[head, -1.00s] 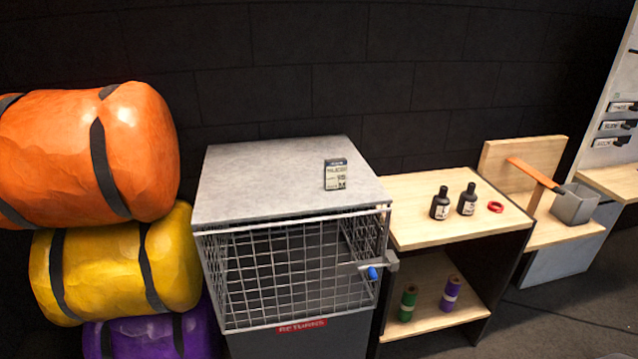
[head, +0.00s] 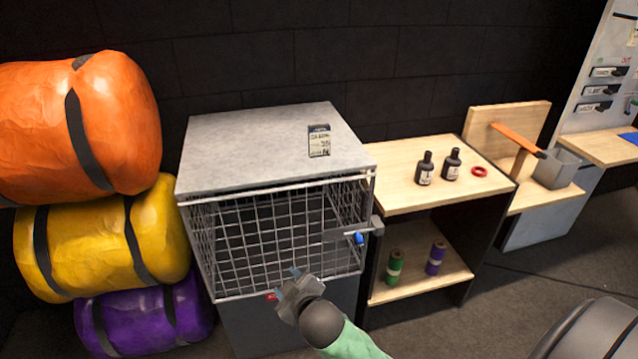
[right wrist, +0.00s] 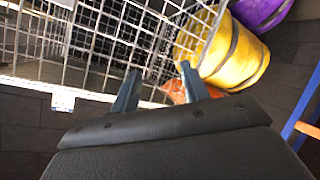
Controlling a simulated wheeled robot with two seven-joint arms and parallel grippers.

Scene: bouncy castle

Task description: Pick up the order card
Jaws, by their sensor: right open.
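The order card (head: 319,140), a small dark and pale card with print, lies on the grey top of the wire returns cage (head: 250,150), toward its right side. My right gripper (head: 291,276) is in front of the cage's lower front edge, well below the card, open and empty. In the right wrist view its two fingers (right wrist: 158,92) are spread apart, with the cage mesh (right wrist: 90,40) beyond them. The card does not show in the right wrist view. My left gripper is not in view.
A blue-tipped latch (head: 359,238) sticks out at the cage's right front. Rolled orange (head: 80,125), yellow (head: 100,240) and purple (head: 145,315) bundles are stacked at left. A wooden shelf (head: 410,200) with two dark bottles stands at right. Above the cage top is free room.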

